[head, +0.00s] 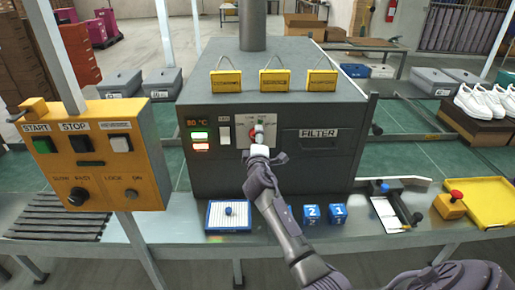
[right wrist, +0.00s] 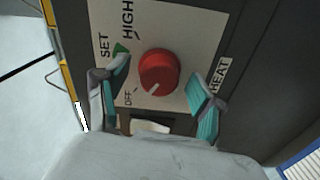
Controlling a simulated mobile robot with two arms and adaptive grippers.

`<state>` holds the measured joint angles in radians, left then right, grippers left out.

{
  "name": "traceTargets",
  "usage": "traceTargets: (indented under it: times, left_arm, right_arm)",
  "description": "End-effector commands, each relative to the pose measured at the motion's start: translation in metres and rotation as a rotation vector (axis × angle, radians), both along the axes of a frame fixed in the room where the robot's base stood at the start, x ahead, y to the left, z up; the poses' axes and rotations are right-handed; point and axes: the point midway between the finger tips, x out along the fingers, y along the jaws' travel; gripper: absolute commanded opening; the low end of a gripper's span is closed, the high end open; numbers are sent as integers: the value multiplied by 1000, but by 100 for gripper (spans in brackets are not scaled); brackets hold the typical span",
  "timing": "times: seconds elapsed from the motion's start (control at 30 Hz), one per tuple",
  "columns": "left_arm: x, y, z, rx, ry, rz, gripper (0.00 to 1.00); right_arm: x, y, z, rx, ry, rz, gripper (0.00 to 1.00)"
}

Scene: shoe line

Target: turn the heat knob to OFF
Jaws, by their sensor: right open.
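The red heat knob (right wrist: 160,73) sits on a pale panel on the front of the grey oven (head: 340,165). In the right wrist view its white mark points down and to the left, on the side of the OFF label (right wrist: 127,98); I cannot tell if it lines up exactly. SET (right wrist: 103,45) and HIGH (right wrist: 127,20) are printed up and left of the knob. My right gripper (right wrist: 165,80) is open, one finger on each side of the knob, with gaps visible. In the head view the gripper (head: 259,135) partly covers the knob (head: 253,133). My left gripper is not in view.
An orange control box (head: 95,185) with START and STOP stands at the left. Below the oven, a blue-edged tray (head: 228,230) and blue numbered blocks (head: 338,213) rest on the metal ledge. A yellow tray (head: 490,208) is at the right. Yellow tags (head: 273,82) stand on the oven.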

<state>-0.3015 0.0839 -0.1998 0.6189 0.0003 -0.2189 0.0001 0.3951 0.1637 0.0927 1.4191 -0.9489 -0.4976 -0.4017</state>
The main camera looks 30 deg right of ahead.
Motion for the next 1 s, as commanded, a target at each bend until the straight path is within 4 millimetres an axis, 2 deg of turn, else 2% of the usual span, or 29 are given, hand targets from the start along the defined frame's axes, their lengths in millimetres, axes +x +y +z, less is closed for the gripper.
traceTargets:
  times: [0.5,0.7,1.0]
  left_arm:
    - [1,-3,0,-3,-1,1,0]
    - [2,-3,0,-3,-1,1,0]
    - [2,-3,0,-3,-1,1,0]
  right_arm:
    - [-82,51,-1,2,1,1,68]
    - [-96,59,0,0,1,1,68]
    - [-97,60,0,0,0,1,68]
